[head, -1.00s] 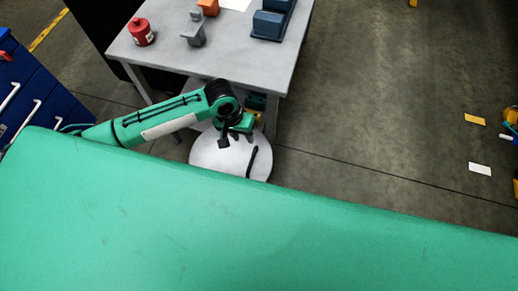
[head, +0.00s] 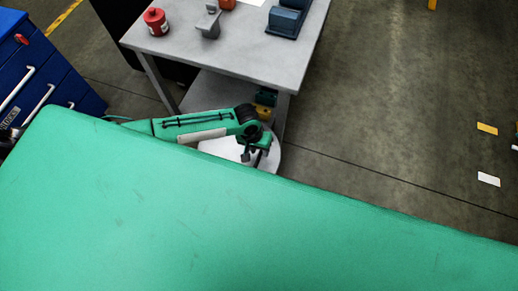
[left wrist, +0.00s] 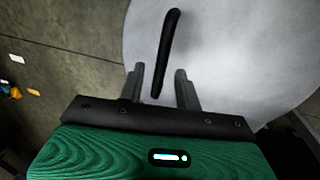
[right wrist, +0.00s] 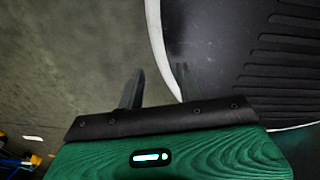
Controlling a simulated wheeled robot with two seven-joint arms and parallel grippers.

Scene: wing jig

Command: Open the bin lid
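The bin lid is a pale round disc (head: 221,148), partly hidden behind the green surface at the bottom of the head view. It fills much of the left wrist view (left wrist: 235,60). A slim black handle (left wrist: 168,45) stands out on it. My left gripper (head: 258,156) is over the lid's right part. In the left wrist view its two fingers (left wrist: 160,84) are apart, with the handle's near end between them and no clear contact. My right gripper (right wrist: 156,88) shows only in its wrist view, with fingers apart and nothing seen between them.
A grey table (head: 240,58) stands behind the lid, carrying a red canister (head: 156,22), a grey part (head: 208,22) and a blue block (head: 285,20). Blue drawers (head: 40,75) are at the left. The floor (head: 400,100) at right is mostly clear.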

